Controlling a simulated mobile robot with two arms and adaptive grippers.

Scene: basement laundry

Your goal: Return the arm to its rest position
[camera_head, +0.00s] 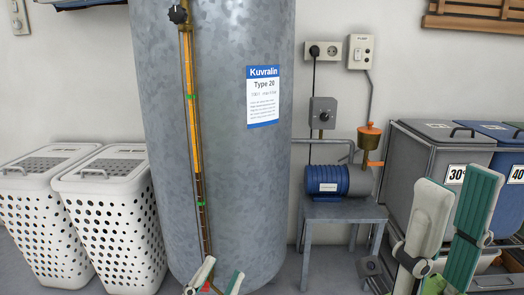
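My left gripper (222,270) is low in the head view, in front of the base of the grey metal tank. My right gripper (459,182) is at the lower right, close to the camera, fingers pointing up. Its white and green fingers are apart with nothing between them. It overlaps the grey bin behind it in the picture.
The tank (245,170) with its sight tube (193,110) fills the middle. Perforated white baskets (108,215) stand at left. A blue pump (335,181) sits on a small metal stand (343,211). Lidded bins (425,160) in a frame stand at right.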

